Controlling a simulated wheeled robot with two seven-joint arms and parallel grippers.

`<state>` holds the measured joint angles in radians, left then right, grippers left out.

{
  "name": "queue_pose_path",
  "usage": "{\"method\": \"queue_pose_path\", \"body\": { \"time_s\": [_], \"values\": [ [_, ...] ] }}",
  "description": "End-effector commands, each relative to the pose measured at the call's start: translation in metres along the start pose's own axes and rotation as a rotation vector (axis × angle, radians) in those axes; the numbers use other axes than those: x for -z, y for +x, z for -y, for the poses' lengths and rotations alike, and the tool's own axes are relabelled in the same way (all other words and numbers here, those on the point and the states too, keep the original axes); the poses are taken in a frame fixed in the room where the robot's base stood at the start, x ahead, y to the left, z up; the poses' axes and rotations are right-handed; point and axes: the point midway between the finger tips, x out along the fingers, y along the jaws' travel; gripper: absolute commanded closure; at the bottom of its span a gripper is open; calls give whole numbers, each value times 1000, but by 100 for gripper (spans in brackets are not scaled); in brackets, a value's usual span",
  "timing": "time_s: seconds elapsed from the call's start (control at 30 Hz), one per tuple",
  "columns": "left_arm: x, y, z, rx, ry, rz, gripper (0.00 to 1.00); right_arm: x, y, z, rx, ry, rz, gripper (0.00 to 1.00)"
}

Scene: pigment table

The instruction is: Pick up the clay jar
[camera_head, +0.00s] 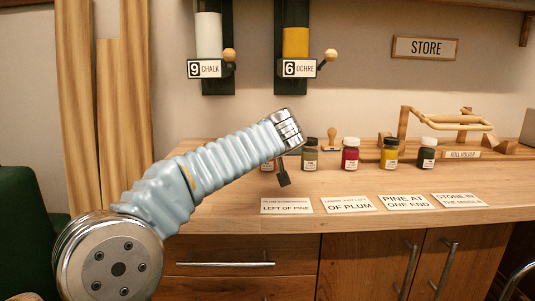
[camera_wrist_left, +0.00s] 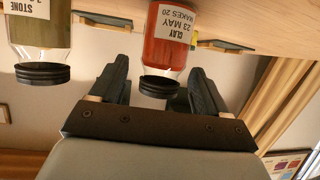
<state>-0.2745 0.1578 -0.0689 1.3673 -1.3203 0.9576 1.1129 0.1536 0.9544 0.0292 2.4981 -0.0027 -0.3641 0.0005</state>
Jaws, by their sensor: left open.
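The clay jar (camera_wrist_left: 165,45) is orange-red with a black lid and a white label reading CLAY. It appears upside down in the left wrist view, with its lid between the two fingers of my left gripper (camera_wrist_left: 160,78). The fingers are apart on either side, and I see no clear contact. One dark finger of my left gripper (camera_head: 283,174) shows there. My right gripper is not in view.
An olive stone jar (camera_wrist_left: 40,40) stands beside the clay jar. Red (camera_head: 350,155), yellow (camera_head: 390,154) and dark (camera_head: 427,155) jars continue the row rightward. Several cards, including one reading LEFT OF PINE (camera_head: 286,206), lie at the front edge.

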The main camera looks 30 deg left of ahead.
Motion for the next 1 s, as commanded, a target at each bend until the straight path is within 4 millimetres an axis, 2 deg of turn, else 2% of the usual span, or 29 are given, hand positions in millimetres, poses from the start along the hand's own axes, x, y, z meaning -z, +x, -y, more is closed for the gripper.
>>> {"method": "queue_pose_path", "body": {
  "time_s": [0.1,0.3,0.7,1.0],
  "values": [
    [0,8,0,0,0,0,24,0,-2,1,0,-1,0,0],
    [0,9,0,-1,0,0,24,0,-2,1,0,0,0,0],
    [0,8,0,0,0,0,85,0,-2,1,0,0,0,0],
    [3,7,0,-1,-1,-1,85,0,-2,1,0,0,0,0]
  ]
}}
